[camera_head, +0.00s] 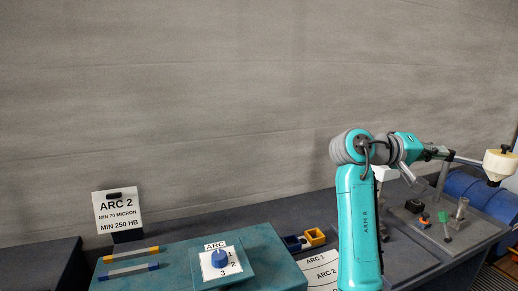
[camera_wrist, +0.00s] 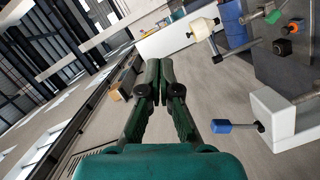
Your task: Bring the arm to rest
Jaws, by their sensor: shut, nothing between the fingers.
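My gripper (camera_wrist: 160,68) shows in the wrist view with its two dark green fingers together, shut and empty. The fingertips have open floor beyond them and touch nothing. In the head view my teal arm (camera_head: 359,220) rises at the right of centre and bends over to the right at the top. The gripper itself cannot be made out clearly there.
A cream knob-like part (camera_head: 499,164) stands at the right, near a blue cylinder (camera_head: 470,188).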

